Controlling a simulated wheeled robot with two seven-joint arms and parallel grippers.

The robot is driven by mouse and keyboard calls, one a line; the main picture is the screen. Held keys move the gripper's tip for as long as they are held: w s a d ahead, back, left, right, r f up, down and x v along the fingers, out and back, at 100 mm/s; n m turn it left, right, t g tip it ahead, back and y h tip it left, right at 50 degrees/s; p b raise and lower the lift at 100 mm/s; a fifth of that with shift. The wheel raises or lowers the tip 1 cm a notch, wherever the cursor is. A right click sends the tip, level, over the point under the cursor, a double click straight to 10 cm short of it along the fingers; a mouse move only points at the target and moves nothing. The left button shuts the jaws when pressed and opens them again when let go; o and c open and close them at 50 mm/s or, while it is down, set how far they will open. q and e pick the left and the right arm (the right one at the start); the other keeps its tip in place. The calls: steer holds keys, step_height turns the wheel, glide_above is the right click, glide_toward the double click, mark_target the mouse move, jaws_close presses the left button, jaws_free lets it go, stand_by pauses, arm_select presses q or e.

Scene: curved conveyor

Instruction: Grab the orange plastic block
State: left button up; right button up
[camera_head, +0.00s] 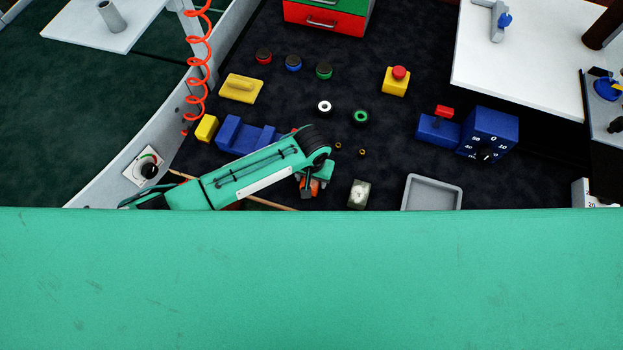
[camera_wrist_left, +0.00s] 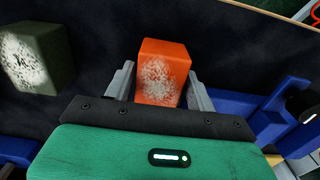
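The orange plastic block (camera_wrist_left: 161,78), with a white mottled patch on one face, lies between the two fingers of my left gripper (camera_wrist_left: 161,68) in the left wrist view. The fingers lie close along its two sides. I cannot tell whether they press on it or leave a small gap. In the head view the left gripper (camera_head: 308,188) reaches down over the dark surface. Only a small orange part of the block (camera_head: 315,186) shows beside it there. My right gripper is not in view.
A dark green block with a white patch (camera_head: 358,194) stands right of the left gripper. A grey tray (camera_head: 432,177) is farther right. A blue block-shaped piece (camera_head: 243,134) lies behind the left arm. Small brass pieces lie near the gripper.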

arm_select(q)
steer(key=c, duration=0.7)
steer(key=shift+r, duration=0.15)
